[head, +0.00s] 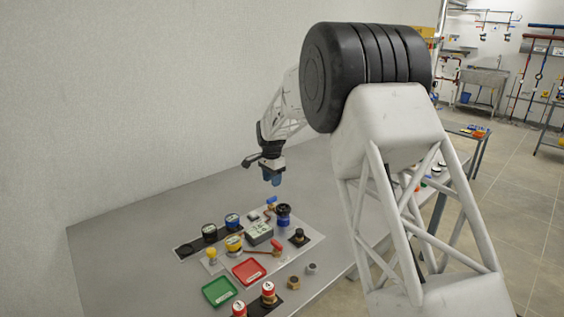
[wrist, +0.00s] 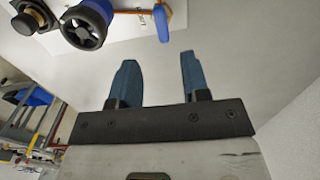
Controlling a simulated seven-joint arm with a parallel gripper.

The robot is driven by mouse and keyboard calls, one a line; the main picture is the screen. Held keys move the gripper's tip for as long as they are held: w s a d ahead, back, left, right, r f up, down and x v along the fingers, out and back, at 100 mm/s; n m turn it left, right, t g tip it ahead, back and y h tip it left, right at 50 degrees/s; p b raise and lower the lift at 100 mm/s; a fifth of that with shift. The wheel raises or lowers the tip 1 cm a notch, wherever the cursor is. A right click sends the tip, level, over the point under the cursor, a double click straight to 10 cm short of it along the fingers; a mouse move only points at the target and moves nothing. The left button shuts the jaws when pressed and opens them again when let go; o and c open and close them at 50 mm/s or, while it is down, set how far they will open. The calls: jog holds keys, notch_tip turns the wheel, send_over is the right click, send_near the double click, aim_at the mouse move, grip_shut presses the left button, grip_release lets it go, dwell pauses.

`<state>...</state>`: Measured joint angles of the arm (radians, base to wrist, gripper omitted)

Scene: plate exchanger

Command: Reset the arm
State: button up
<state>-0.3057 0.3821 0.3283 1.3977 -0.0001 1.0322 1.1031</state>
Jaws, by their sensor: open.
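My gripper (head: 273,177) hangs from my arm above the far part of the grey table in the head view, with its blue fingers pointing down. In the wrist view the two blue fingers of my gripper (wrist: 157,80) stand apart with nothing between them. They are clear of the table and of the parts on it. In the head view a blue-and-black round knob (head: 283,212) stands on the panel below and slightly right of the fingers. The knob also shows at the top left of the wrist view (wrist: 88,25).
The grey table (head: 130,225) holds a panel with black and yellow round parts and a red-handled valve (head: 258,248). A green tray (head: 220,291) and a red tray (head: 249,272) lie in front. A wall (head: 150,90) rises behind. The table's left side is clear.

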jog(key=s+d+r+n, duration=0.1)
jog(key=s+d+r, duration=0.5)
jog(key=s, duration=0.3)
jog(key=s+d+r+n+t, duration=0.1)
jog(key=s+d+r+n, duration=0.1)
jog(key=s+d+r, duration=0.55)
jog(key=s+d+r+n, duration=0.1)
jog(key=s+d+r, duration=0.35)
jog(key=s, duration=0.55)
jog(key=s+d+f+n, duration=0.1)
jog(key=s+d, duration=0.2)
jog(key=s, duration=0.8)
jog(key=s+d+f+n+t, duration=0.1)
jog(key=s+d, duration=0.3)
jog(key=s, duration=0.7)
jog(key=s+d+f+n, duration=0.2)
jog(key=s+d+n, duration=0.1)
jog(key=s, duration=0.9)
jog(key=shift+d+f+t, duration=0.3)
jog(key=shift+d+f, duration=0.1)
